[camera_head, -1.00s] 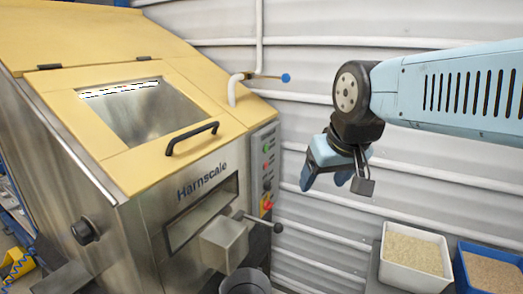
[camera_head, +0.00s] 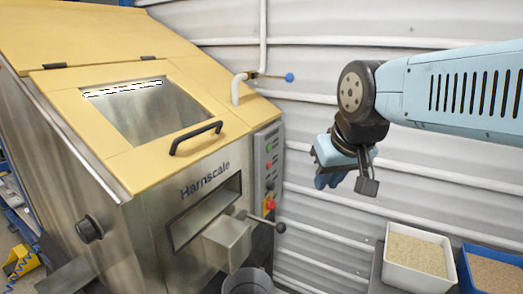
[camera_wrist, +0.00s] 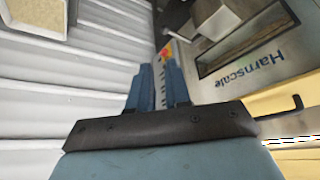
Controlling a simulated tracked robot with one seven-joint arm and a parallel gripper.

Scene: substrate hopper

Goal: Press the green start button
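The green button (camera_head: 269,147) is small and sits high on the grey control panel (camera_head: 259,158) on the machine's right side. A red button lies below it, with a red and yellow stop knob (camera_head: 268,204) near the panel's bottom. My gripper (camera_head: 326,184) hangs in free air to the right of the panel, apart from it, fingers pointing down. In the wrist view, my gripper (camera_wrist: 158,66) has two blue fingers with a narrow empty gap. The stop knob (camera_wrist: 166,50) shows just beyond the fingertips; the green button cannot be made out there, and the fingers hide part of the panel.
The hopper machine (camera_head: 187,185) has a yellow lid with a black handle (camera_head: 195,137). A ball-ended lever (camera_head: 278,227) juts out below the panel. A blue-tipped valve handle (camera_head: 289,77) sticks out above. White (camera_head: 418,278) and blue bins stand lower right, before a corrugated wall.

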